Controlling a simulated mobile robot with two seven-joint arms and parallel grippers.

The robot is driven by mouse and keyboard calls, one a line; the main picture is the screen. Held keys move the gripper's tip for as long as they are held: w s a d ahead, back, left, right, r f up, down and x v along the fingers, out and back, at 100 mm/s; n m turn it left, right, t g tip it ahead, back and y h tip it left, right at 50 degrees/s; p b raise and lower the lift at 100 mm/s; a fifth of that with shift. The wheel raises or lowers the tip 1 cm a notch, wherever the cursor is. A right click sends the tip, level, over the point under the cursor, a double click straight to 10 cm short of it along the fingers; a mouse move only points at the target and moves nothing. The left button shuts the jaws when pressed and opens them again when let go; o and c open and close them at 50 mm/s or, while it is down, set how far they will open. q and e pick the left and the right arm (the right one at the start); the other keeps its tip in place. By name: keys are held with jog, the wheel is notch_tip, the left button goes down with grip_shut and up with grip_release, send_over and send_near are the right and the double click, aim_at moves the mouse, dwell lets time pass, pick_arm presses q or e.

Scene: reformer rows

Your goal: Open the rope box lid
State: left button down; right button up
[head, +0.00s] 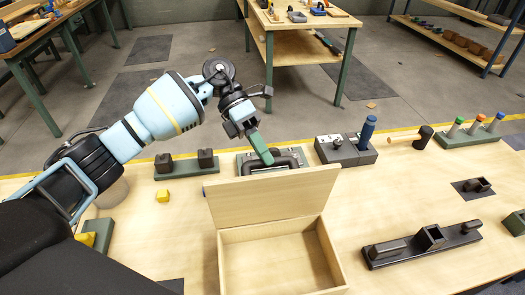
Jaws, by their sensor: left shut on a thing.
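The rope box (233,264) is a pale wooden box on the workbench at the bottom middle. Its lid (275,198) stands raised along the far side, leaning back, and the box is open. The visible inside is bare wood, and the near part is cut off by the picture edge. My left gripper (247,128) is beyond the lid and above it, apart from it. It is shut on a green bar (261,148) that slants down toward a black handle-shaped part. My right gripper is not in view.
The black handle-shaped part (291,159) lies behind the lid. Left of it is a green base with two dark blocks (188,164); a yellow piece (163,196) lies nearer. A grey block with a blue knob (346,150), a mallet (422,138) and a black fixture (422,246) are right.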

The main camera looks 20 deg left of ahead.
pick_arm(q)
jog(key=c, duration=1.3)
grip_release()
jog(key=shift+f, duration=0.7)
jog(key=shift+r, duration=0.15)
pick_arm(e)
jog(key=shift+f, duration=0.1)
pick_arm(q)
jog(key=shift+r, duration=0.1)
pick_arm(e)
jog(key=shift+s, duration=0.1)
pick_arm(q)
jog(key=b+v, duration=0.1)
jog(key=v, duration=0.6)
jog(key=shift+w+a+b, duration=0.2)
jog(key=shift+a+b, duration=0.05)
jog(key=shift+b, duration=0.15)
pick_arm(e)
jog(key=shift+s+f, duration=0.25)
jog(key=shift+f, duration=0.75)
pick_arm(q)
jog(key=shift+r, duration=0.15)
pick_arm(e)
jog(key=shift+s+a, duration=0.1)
